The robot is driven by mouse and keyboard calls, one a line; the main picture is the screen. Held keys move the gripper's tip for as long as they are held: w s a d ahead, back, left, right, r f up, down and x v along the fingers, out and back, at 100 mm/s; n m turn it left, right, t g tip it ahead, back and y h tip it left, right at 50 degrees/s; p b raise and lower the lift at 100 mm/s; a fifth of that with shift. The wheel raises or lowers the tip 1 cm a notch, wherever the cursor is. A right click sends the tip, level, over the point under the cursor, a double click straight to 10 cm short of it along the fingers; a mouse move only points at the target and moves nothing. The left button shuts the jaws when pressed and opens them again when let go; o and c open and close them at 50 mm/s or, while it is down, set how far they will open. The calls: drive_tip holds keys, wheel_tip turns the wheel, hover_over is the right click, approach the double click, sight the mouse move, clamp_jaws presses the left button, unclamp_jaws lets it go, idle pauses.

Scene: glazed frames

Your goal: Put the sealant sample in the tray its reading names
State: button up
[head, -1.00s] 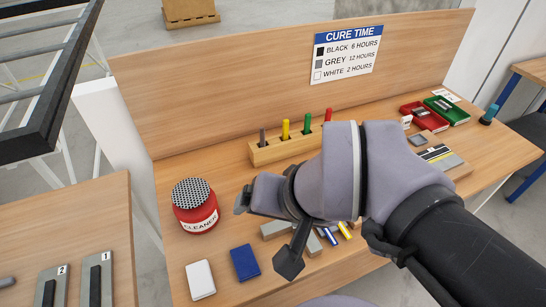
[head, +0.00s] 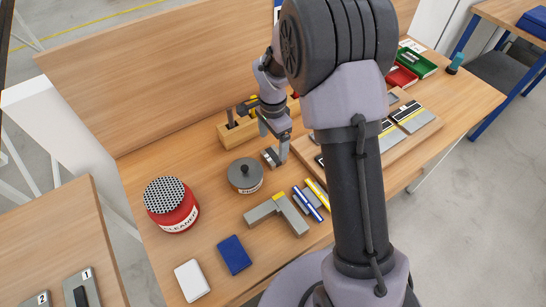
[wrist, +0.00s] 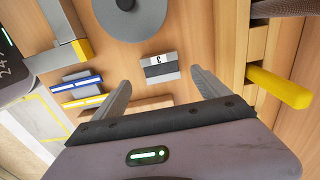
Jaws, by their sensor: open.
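My gripper (wrist: 161,78) is open and empty above the bench. In the head view my gripper (head: 275,155) is low over the bench, behind the round grey weight (head: 245,176); I cannot clearly tell the sample from the fingers there. A red tray (head: 401,78) and a green tray (head: 417,64) stand at the back right, partly behind my arm. The cure time sign is almost wholly hidden.
A wooden pen holder (head: 236,133) stands close behind my gripper. An L-shaped grey tool (head: 290,215), blue and yellow markers (head: 307,205), a red cleaner pot (head: 172,205), a blue block (head: 234,255) and a white block (head: 192,280) lie in front. A board with plates (head: 428,121) is right.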

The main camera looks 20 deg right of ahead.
sight(273, 155)
wheel_tip(273, 155, down, 6)
drive_tip(key=shift+w+f+b, duration=0.15)
drive_tip(key=shift+f+b, duration=0.1)
drive_tip(key=shift+b, duration=0.6)
drive_tip(key=shift+r, duration=0.15)
drive_tip(key=shift+c, duration=0.8)
drive_tip(key=c, duration=1.5)
